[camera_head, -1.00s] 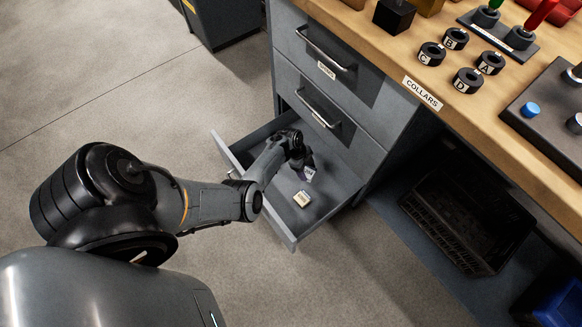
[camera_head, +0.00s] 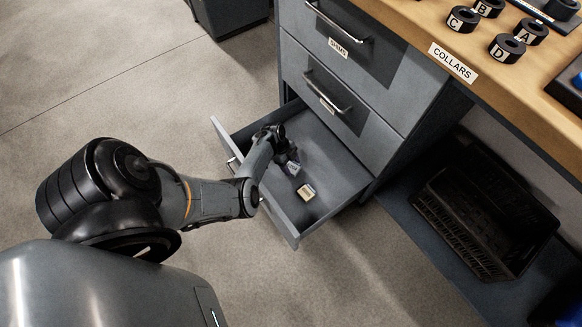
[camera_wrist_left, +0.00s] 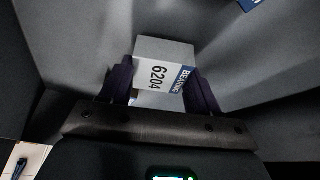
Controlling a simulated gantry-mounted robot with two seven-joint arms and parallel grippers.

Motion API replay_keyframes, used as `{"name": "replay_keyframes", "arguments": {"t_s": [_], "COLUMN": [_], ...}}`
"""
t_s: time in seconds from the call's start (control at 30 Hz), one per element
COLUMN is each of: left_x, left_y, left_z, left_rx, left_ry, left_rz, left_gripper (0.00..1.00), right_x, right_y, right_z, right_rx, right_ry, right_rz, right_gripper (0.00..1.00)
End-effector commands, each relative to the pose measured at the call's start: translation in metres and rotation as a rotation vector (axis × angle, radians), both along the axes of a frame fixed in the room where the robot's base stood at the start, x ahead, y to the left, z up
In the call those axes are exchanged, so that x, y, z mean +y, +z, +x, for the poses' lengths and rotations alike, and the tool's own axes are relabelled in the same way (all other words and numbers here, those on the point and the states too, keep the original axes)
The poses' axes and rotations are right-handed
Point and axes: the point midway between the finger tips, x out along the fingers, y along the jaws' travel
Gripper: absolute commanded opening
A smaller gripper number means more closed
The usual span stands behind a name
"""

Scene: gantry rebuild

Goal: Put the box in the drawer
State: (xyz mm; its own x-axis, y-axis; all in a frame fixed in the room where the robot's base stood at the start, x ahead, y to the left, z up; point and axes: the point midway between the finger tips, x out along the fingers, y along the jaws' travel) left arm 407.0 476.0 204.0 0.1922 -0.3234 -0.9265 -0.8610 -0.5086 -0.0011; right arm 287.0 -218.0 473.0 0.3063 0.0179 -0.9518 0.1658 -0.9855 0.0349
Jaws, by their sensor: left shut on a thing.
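The box (camera_wrist_left: 165,68), grey-white with a "6204" label and a blue "BEARING" strip, is between the two fingers of my left gripper (camera_wrist_left: 160,85) in the left wrist view. In the head view my left gripper (camera_head: 289,160) reaches down into the open bottom drawer (camera_head: 338,180), shut on the box (camera_head: 292,168). Whether the box touches the drawer floor I cannot tell. My right gripper is not in view.
A second small pale box (camera_head: 306,192) lies in the drawer, right of my gripper. Closed drawers are above, one labelled "SHIMS" (camera_head: 338,48). A black crate (camera_head: 485,215) sits under the bench. Collars (camera_head: 507,48) stand on the benchtop.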

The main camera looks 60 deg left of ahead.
Motion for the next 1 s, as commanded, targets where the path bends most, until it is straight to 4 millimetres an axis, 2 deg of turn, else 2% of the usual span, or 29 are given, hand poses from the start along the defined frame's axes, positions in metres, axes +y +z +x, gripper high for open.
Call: {"name": "replay_keyframes", "arguments": {"t_s": [0.07,0.53,0.57,0.7,1.0], "left_x": [-0.0001,0.0001,-0.0001,-0.0003,-0.0003], "left_y": [-0.0089,-0.0128,-0.0122,-0.0119,-0.0109], "left_z": [0.0008,0.0000,0.0001,-0.0001,0.0001], "left_rx": [-0.002,0.000,0.000,0.000,0.000], "left_ry": [-0.001,0.000,0.000,0.000,0.000], "left_rz": [0.000,0.000,0.000,0.000,0.000], "left_gripper": [0.22,0.22,0.64,0.86,0.87], "right_x": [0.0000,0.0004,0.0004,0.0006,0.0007], "right_y": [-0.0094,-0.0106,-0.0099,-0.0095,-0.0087], "right_z": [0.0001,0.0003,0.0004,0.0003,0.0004], "right_rx": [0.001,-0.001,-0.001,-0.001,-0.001], "right_ry": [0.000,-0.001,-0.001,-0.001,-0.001], "right_rz": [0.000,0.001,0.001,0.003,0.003], "right_gripper": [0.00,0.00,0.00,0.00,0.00]}}
